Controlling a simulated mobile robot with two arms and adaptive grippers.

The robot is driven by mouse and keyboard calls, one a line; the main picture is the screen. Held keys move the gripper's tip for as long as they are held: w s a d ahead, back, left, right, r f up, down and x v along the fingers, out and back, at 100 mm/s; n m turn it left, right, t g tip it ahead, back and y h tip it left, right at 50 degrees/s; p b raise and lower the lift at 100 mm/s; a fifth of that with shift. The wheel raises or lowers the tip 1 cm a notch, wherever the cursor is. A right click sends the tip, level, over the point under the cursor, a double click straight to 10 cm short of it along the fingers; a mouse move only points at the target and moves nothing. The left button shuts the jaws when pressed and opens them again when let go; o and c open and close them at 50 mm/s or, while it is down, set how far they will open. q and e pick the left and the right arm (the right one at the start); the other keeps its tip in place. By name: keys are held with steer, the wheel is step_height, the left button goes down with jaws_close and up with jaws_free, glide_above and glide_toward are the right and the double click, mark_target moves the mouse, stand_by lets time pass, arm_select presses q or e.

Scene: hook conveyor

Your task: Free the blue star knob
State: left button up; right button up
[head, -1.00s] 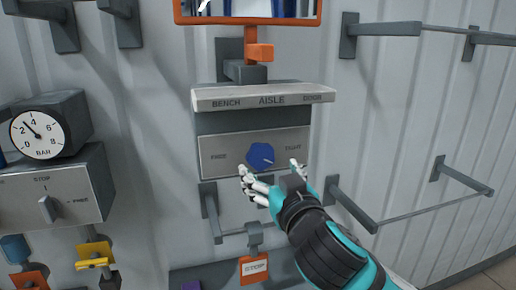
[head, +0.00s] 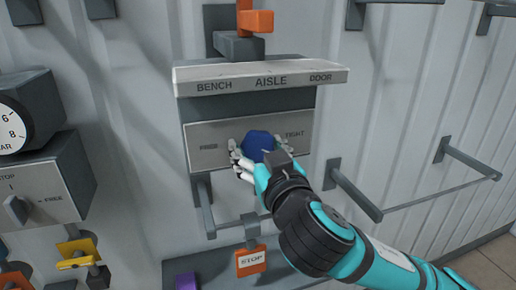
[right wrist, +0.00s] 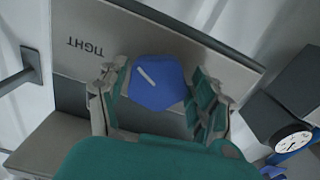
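The blue star knob (head: 258,146) sits on a grey plate (head: 209,134) lettered FREE at the left and TIGHT at the right. It also shows in the right wrist view (right wrist: 158,88), where its white mark slants toward the TIGHT side. My right gripper (head: 262,152) is at the knob with its fingers spread on either side of it. In the right wrist view, the gripper (right wrist: 160,95) shows a small gap at one side of the knob, and contact at the other side is unclear. My left gripper is not in view.
A shelf lettered BENCH, AISLE, DOOR (head: 260,77) juts out just above the knob plate. An orange STOP tag (head: 251,261) hangs below. A grey rail (head: 440,192) sticks out at the right. A gauge (head: 18,118) and a switch box (head: 45,190) stand at the left.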

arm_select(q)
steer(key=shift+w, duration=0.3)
arm_select(e)
steer(key=shift+w, duration=0.1)
steer(key=c, duration=0.8)
steer(key=shift+o, duration=0.2)
steer(key=shift+n, duration=0.4)
steer(key=n, duration=0.8)
steer(key=shift+d, duration=0.15)
steer(key=n, duration=0.6)
steer(key=shift+w+d+r+n, duration=0.1)
steer(key=shift+r+n, duration=0.1)
steer(key=shift+n, duration=0.2)
steer(key=n, duration=0.6)
steer(key=shift+r, duration=0.1)
